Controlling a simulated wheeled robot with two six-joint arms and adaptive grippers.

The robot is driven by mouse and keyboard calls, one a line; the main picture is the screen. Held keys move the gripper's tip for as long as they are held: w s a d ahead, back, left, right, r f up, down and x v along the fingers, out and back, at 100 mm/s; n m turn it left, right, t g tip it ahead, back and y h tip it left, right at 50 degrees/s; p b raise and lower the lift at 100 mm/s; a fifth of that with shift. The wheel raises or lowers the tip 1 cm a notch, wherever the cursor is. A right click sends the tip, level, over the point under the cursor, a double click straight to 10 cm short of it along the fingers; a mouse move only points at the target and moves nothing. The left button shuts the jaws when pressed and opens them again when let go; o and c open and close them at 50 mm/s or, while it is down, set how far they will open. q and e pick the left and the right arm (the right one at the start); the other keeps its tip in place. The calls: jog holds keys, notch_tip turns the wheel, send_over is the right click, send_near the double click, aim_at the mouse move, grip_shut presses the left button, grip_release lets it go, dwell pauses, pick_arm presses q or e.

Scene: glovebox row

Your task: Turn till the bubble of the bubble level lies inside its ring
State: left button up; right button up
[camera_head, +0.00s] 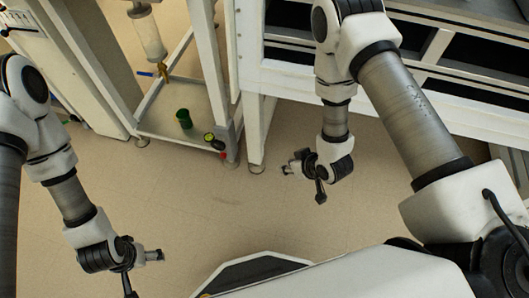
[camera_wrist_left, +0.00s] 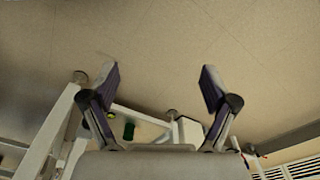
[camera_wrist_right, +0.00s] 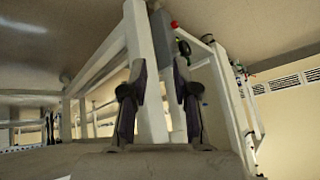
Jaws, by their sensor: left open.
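A small round yellow-green disc with dark parts (camera_head: 209,137), which looks like the bubble level, sits at the near right corner of the low white frame. It also shows small in the left wrist view (camera_wrist_left: 111,115). Its bubble and ring are too small to make out. My left gripper (camera_head: 146,272) is open and empty over the floor at the lower left, well apart from it. My right gripper (camera_head: 303,184) hangs over the floor to the right of it, empty. Its fingers stand partly apart in the right wrist view (camera_wrist_right: 160,68).
A green cup (camera_head: 184,118) stands on the frame's low shelf (camera_head: 160,124), below a clear cylinder (camera_head: 148,38) with a brass tap. A red knob (camera_head: 223,155) sits by the disc. White posts and a bench (camera_head: 440,100) bound the right. The floor (camera_head: 220,205) between my arms is clear.

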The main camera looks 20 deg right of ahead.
jog(key=s+d+f+m+g+h, duration=0.4)
jog(key=s+d+f+m+g, duration=0.1)
jog(key=d+m, duration=0.15)
jog(key=m+t+y+b, duration=0.5)
jog(key=m+y+b, duration=0.7)
jog(key=m+b, duration=0.6)
send_over(219, 141)
jog(key=s+d+p, duration=0.2)
jog(key=s+d, duration=0.2)
jog(key=d, duration=0.2)
notch_tip(219, 141, down, 4)
jog(key=m, duration=0.2)
jog(key=shift+t, duration=0.3)
jog(key=w+a+f+b, duration=0.1)
jog(key=a+f+b, duration=0.1)
jog(key=w+a+f+b, duration=0.1)
jog(key=a+f+b, duration=0.1)
jog(key=f, duration=0.1)
jog(key=w+a+f+b, duration=0.2)
jog(key=shift+a+f, duration=0.15)
jog(key=shift+a, duration=0.05)
jog(key=shift+w+a, duration=0.15)
pick_arm(q)
notch_tip(219, 141, down, 22)
jog(key=s, duration=0.2)
jog(key=shift+s+d+g, duration=0.15)
jog(key=shift+s+g, duration=0.05)
jog(key=shift+g, duration=0.2)
